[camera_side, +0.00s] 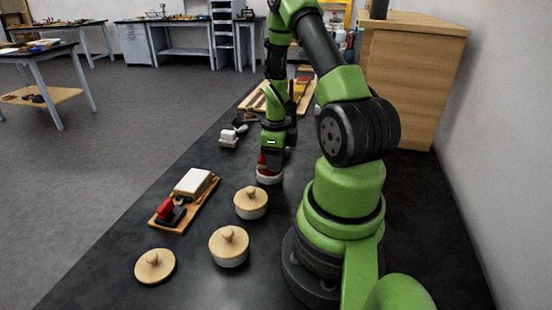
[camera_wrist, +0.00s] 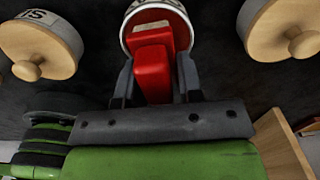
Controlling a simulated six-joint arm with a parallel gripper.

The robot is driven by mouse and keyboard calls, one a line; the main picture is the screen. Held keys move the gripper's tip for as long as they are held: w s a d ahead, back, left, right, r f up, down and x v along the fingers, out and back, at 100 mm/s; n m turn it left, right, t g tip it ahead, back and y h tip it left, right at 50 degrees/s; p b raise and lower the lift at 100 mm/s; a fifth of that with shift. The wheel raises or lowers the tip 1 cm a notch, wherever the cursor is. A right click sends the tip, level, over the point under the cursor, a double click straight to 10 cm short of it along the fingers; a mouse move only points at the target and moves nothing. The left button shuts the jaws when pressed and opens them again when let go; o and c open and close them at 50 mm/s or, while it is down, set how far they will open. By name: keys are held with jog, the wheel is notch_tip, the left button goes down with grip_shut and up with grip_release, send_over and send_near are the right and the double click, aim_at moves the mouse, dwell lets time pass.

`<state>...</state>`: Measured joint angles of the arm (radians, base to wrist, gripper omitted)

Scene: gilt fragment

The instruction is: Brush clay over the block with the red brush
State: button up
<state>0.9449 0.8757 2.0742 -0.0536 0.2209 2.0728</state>
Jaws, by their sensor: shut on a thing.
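My gripper (camera_side: 270,163) is low over the table and shut on the red brush. In the wrist view the red handle (camera_wrist: 152,75) sits between the two dark fingers (camera_wrist: 155,82). The brush's lower end is at an open white pot (camera_side: 269,178), seen also at the top of the wrist view (camera_wrist: 130,40); the bristles are hidden, and I cannot tell how deep they reach. A white block (camera_side: 193,181) lies on a wooden board (camera_side: 206,203) left of the gripper, apart from it.
A red and black item (camera_side: 168,211) sits at the board's near end. Two pots with knobbed wooden lids (camera_side: 250,203) (camera_side: 229,247) stand nearer the camera. A loose lid (camera_side: 155,265) lies at front left. A white item (camera_side: 229,138) and a wooden rack (camera_side: 285,97) are farther back.

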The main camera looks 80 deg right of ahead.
jog(key=shift+f, duration=0.55)
dwell(1.2)
jog(key=shift+r, duration=3.55)
jog(key=w+a+r+n, duration=0.2)
jog(key=a+n, duration=0.5)
jog(key=n, duration=0.4)
jog(key=w+a+r+n, duration=0.3)
jog(key=w+a+n, duration=0.2)
jog(key=a+n, duration=0.3)
jog(key=w+a+r+n, duration=0.3)
jog(key=a+n, duration=0.4)
jog(key=n, duration=0.9)
jog(key=shift+w+a+r, duration=0.2)
jog(key=shift+w, duration=0.35)
